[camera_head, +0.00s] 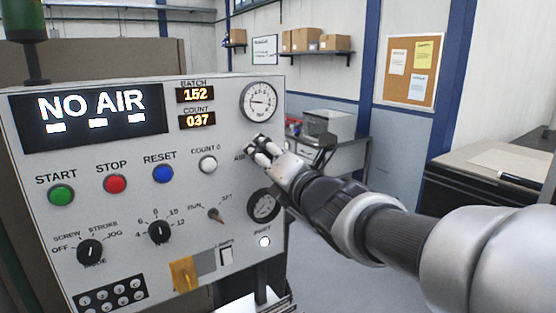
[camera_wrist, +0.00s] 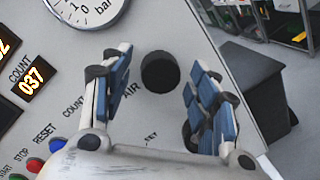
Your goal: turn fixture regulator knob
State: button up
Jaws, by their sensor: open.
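The black round regulator knob (camera_wrist: 159,72) sticks out of the grey panel (camera_wrist: 150,25), with the word AIR beside it in the wrist view. My gripper (camera_wrist: 157,76) is open, one blue-padded finger on each side of the knob, with a visible gap on both sides. In the camera_head view my gripper (camera_head: 260,152) is at the panel's right part, below the pressure gauge (camera_head: 260,101), and mostly hides the knob. The gauge, marked bar, also shows in the wrist view (camera_wrist: 88,10).
The panel bears a lit NO AIR display (camera_head: 92,106), START (camera_head: 61,195), STOP (camera_head: 115,184) and RESET (camera_head: 163,173) buttons, a white COUNT 0 button (camera_head: 208,164) and selector knobs. A workbench (camera_head: 490,175) stands at right.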

jog(key=c, duration=1.1)
jog(key=shift+m, duration=0.3)
jog(key=m+p, duration=0.2)
jog(key=m, duration=0.1)
jog(key=shift+r+g+p, duration=0.2)
jog(key=shift+g+p, duration=0.1)
jog(key=m+p, duration=0.3)
jog(key=m, duration=0.1)
jog(key=shift+d+m+g+p, duration=0.1)
jog(key=shift+m+g+p, duration=0.2)
jog(key=shift+m, duration=0.1)
jog(key=m+p, duration=0.3)
jog(key=m, duration=0.1)
jog(key=shift+r+p, duration=0.1)
jog(key=shift+p, duration=0.3)
jog(key=shift+d+m+g+y+p, duration=0.1)
jog(key=shift+m+g+y+p, duration=0.4)
jog(key=shift+m+p, duration=1.35)
jog(key=shift+f+m, duration=0.2)
jog(key=shift+m, duration=0.05)
